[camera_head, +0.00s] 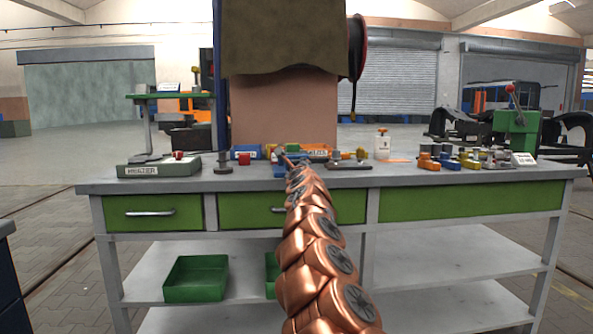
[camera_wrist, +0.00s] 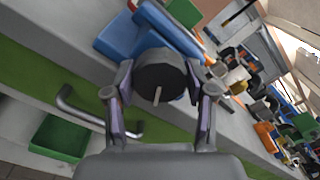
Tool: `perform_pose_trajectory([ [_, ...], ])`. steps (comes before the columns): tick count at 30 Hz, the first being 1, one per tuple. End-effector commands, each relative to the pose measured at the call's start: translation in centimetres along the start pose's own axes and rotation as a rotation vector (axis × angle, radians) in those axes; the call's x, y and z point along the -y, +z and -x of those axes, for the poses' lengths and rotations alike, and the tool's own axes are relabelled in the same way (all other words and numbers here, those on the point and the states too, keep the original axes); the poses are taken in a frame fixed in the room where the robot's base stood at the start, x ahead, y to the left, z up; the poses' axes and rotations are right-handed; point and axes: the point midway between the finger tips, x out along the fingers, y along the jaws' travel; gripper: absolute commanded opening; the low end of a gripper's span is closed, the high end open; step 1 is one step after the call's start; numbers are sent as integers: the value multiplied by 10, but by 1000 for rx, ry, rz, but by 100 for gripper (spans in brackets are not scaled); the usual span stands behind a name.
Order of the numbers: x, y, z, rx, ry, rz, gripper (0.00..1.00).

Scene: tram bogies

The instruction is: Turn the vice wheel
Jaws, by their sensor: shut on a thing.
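The vice wheel (camera_wrist: 158,76) is a dark round knob with a pale pin on its face, in the middle of the wrist view. Behind it is the blue vice (camera_wrist: 123,36) at the bench's front edge. My gripper (camera_wrist: 160,90) has one finger on each side of the wheel and is shut on it. In the head view, the blue vice (camera_head: 281,171) shows only as a small patch beside the end of my copper arm. My gripper (camera_head: 291,163) is small there, and the wheel is hidden behind the arm.
The grey workbench (camera_head: 400,177) has green drawers with handles below. A tester (camera_head: 158,166) stands at the left, a white bottle (camera_head: 382,144) in the middle, and a green press (camera_head: 517,130) at the right. A green bin (camera_head: 196,279) sits on the lower shelf.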

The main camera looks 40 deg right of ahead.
Motion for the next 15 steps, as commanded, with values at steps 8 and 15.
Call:
perform_pose_trajectory([
  [8, 0, -1, 0, -1, 1, -1, 73],
  [15, 0, 0, 0, -1, 0, -1, 80],
])
